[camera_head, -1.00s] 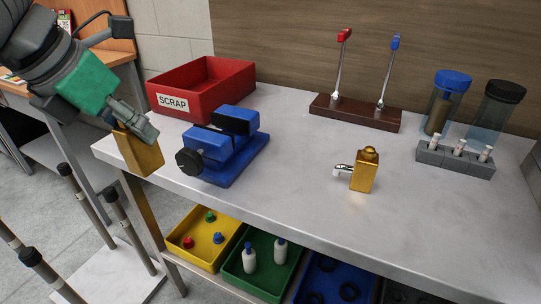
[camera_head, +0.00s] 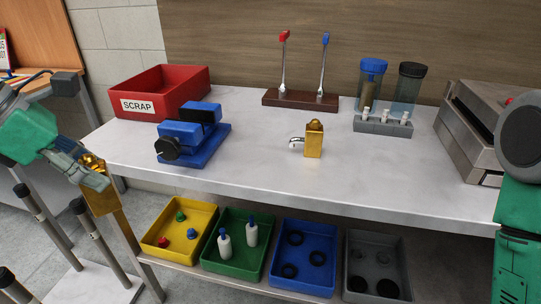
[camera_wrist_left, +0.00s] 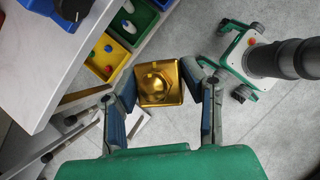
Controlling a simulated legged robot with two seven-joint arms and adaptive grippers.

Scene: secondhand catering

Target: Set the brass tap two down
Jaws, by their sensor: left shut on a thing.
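My left gripper (camera_head: 88,172) is shut on a brass tap (camera_head: 101,197) and holds it in the air beyond the bench's left front edge. In the left wrist view the same tap (camera_wrist_left: 158,84) sits between the two fingers, its square body and hex centre facing the camera. Another brass tap (camera_head: 314,140), with a chrome spout to the left, stands upright on the bench top (camera_head: 255,165). Which tap is number two, I cannot tell. My right arm shows at the right edge; its gripper is out of view.
A blue vise (camera_head: 205,145) and a red SCRAP bin (camera_head: 185,85) stand on the bench's left. Behind are a lever stand (camera_head: 300,100) and a tube rack (camera_head: 383,126); a metal machine (camera_head: 465,130) stands right. Yellow (camera_head: 155,238), green, blue and grey trays fill the lower shelf.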

